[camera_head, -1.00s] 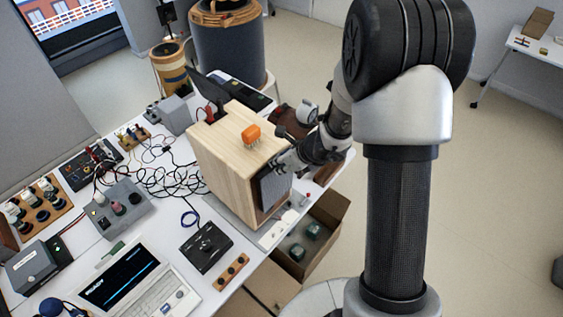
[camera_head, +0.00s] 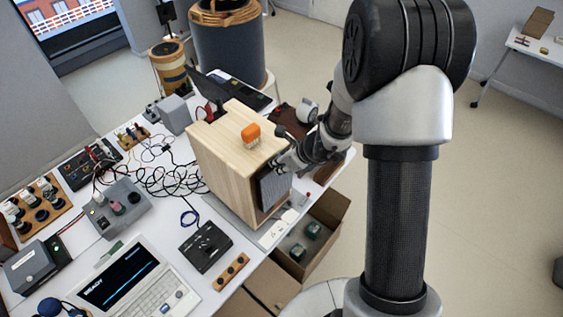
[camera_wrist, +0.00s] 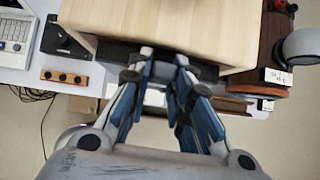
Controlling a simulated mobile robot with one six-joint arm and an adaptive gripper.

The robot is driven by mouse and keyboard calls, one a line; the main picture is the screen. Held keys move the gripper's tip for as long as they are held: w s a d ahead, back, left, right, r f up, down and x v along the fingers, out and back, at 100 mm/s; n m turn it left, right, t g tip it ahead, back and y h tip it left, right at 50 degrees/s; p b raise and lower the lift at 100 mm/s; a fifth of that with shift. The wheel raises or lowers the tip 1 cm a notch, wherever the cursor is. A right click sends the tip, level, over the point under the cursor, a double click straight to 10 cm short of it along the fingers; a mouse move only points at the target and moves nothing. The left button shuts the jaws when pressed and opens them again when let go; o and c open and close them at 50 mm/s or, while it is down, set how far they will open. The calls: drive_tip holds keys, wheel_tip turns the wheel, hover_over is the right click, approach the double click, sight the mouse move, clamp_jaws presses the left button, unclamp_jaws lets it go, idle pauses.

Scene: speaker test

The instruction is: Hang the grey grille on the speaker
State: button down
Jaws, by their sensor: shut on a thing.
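The speaker (camera_head: 222,155) is a pale wooden box standing upright at the table's near right edge, with an orange object (camera_head: 251,132) on top. The grey grille (camera_head: 274,187) is a dark, flat panel at the speaker's right-hand face. My gripper (camera_head: 284,163) is at the grille's upper edge, shut on it. In the wrist view, my gripper (camera_wrist: 161,63) has its fingertips on the dark grille edge (camera_wrist: 115,54), right beside the speaker's wooden edge (camera_wrist: 160,25). I cannot tell whether the grille touches the speaker's front, and its fixing points are hidden.
An open cardboard box (camera_head: 325,222) with green things in it stands below the table edge. A laptop (camera_head: 128,285), a black box (camera_head: 206,246) and tangled cables (camera_head: 160,180) lie left of the speaker. A brown wooden thing (camera_wrist: 265,45) and a lamp-like head stand close by.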

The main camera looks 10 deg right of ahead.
drive_tip(key=shift+f+b, duration=0.35)
idle(0.4)
drive_tip(key=c, duration=1.4)
unclamp_jaws()
drive_tip(key=shift+o, duration=0.2)
drive_tip(key=shift+r, duration=0.1)
drive_tip(key=v, duration=1.2)
drive_tip(key=s+a+r+n+g+b, duration=0.1)
drive_tip(key=s+a+r+n+b, duration=0.2)
drive_tip(key=s+a+n+b, duration=0.8)
drive_tip(key=s+d+f+n+h+b, duration=0.1)
drive_tip(key=s+d+n, duration=0.3)
drive_tip(key=n, duration=0.5)
drive_tip(key=s+d+f+n+h+b, duration=0.1)
drive_tip(key=s+d+n+h, duration=0.2)
drive_tip(key=s+n, duration=0.4)
drive_tip(key=shift+s+d+f+n, duration=0.2)
drive_tip(key=shift+s+d+n, duration=0.2)
drive_tip(key=shift+n, duration=0.7)
